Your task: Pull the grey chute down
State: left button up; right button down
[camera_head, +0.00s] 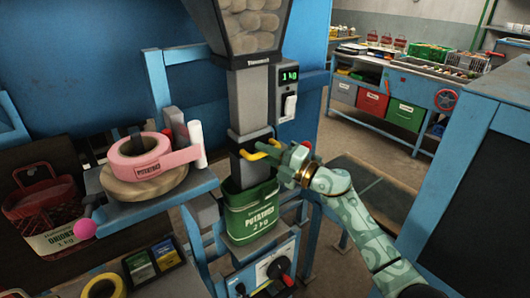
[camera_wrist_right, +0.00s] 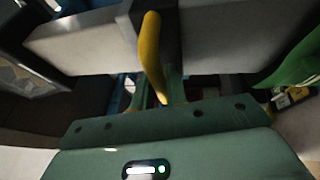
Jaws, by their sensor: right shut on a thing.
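The grey chute (camera_head: 248,100) hangs below the hopper. Its lower sleeve (camera_head: 246,170) carries a yellow handle (camera_head: 256,155) on the front. The sleeve's lower end is at the mouth of a green potato sack (camera_head: 251,218); I cannot tell how far inside it reaches. My right gripper (camera_head: 279,156) comes in from the right and is shut on the yellow handle. In the right wrist view the handle (camera_wrist_right: 151,55) stands between the fingers, against the grey chute wall (camera_wrist_right: 85,42). My left gripper is not in view.
The hopper (camera_head: 243,25) above holds potatoes. A scale display (camera_head: 289,76) reads 1 kg beside the chute. A side shelf (camera_head: 150,200) with pink tape (camera_head: 139,157) stands left. A control panel (camera_head: 270,268) is below the sack. A blue-framed dark panel (camera_head: 490,180) stands right.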

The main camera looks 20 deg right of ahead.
jog(key=shift+f, duration=0.45)
jog(key=c, duration=1.5)
grip_release()
jog(key=shift+o, duration=0.5)
jog(key=shift+r, duration=0.1)
jog(key=shift+s+d, duration=0.1)
jog(key=b+v, duration=0.1)
jog(key=v, duration=1.5)
jog(key=shift+d, duration=0.1)
